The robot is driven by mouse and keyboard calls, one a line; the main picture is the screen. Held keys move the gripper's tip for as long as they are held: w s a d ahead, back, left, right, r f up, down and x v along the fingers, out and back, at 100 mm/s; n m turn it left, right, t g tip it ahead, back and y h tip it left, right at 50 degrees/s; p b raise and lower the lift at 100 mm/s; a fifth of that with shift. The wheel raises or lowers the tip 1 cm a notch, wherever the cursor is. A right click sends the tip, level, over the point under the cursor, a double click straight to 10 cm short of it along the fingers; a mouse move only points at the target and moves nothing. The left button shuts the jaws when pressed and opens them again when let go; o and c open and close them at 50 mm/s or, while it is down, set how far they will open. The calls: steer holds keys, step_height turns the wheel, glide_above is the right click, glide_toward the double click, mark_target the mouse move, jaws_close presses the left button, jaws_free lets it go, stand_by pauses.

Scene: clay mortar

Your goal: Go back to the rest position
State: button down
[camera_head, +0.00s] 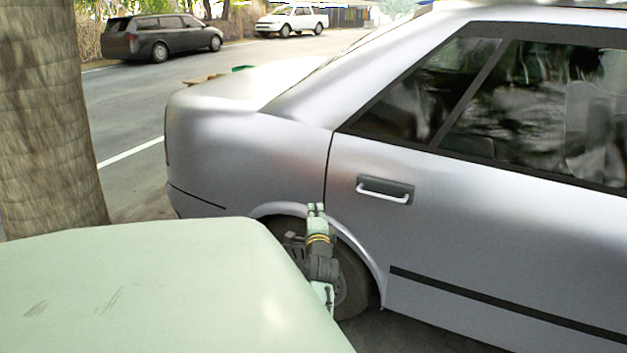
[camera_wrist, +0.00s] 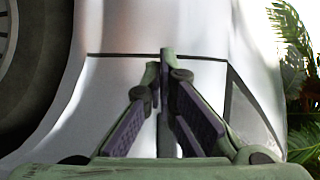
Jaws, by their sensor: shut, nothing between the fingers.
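My gripper (camera_wrist: 161,74) shows in the wrist view with its two fingers drawn together at the tips. Nothing is between them. Beyond the fingers is the silver bodywork of a car (camera_wrist: 110,95), with a dark line across it. In the camera_head view, part of my arm stands in front of the rear wheel and wheel arch of the silver car (camera_head: 470,220). The fingertips cannot be made out clearly in that view. I cannot tell how far the fingers are from the bodywork.
The silver car fills the right side, with a door handle (camera_head: 385,190) on its rear door. A tree trunk (camera_head: 48,120) stands at the left. A dark car (camera_head: 160,37) and a white pickup (camera_head: 291,20) stand across the road (camera_head: 130,95). Green plants (camera_wrist: 295,60) show at the wrist view's right.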

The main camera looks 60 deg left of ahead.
steer(key=shift+s+d, duration=0.4)
steer(key=shift+s, duration=0.05)
